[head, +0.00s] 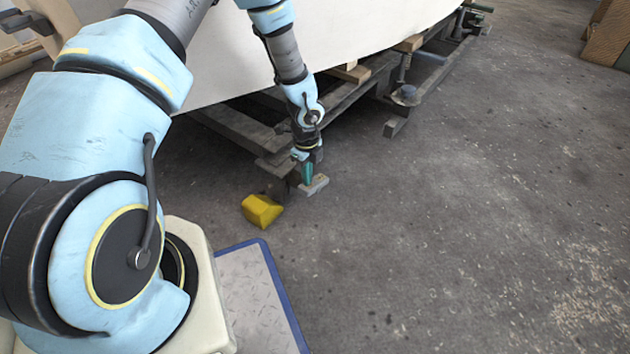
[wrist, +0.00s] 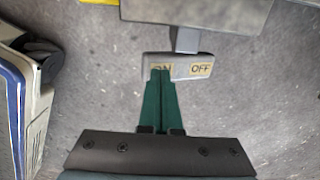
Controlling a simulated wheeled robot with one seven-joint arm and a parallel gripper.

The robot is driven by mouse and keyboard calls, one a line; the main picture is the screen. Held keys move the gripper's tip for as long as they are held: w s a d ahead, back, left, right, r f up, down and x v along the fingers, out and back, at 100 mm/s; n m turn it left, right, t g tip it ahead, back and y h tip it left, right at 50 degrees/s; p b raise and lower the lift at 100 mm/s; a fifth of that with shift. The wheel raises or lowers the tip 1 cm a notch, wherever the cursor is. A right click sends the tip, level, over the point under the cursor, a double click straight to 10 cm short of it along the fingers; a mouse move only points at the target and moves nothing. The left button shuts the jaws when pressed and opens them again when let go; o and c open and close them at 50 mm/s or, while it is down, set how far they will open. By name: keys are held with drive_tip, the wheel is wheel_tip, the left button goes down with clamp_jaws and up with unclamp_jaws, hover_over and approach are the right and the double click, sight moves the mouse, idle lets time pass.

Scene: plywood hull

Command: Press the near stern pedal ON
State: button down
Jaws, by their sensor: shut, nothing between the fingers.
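The near stern pedal (head: 314,185) is a small pale grey rocker on the floor, beside the end of the dark cradle under the hull. In the wrist view the pedal (wrist: 184,60) shows an OFF label (wrist: 201,69) at right and an ON label at left. My gripper (head: 308,181) points down at the pedal. In the wrist view its green fingers (wrist: 162,72) are shut together and empty, with their tips over the ON end, partly hiding that label. I cannot tell whether the tips touch the pedal or which way it is tilted.
A yellow block (head: 262,210) lies on the floor left of the pedal. The dark cradle beams (head: 340,103) and white hull (head: 300,40) stand behind it. A grey block (wrist: 200,15) joins the pedal by a short stem. The concrete floor (head: 450,220) to the right is clear.

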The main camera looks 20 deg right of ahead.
drive_tip(key=shift+f+b, duration=0.6)
drive_tip(key=shift+f, duration=0.55)
idle(0.4)
wheel_tip(320, 180, up, 7)
drive_tip(key=p, duration=0.7)
drive_tip(key=shift+r, duration=0.1)
idle(0.5)
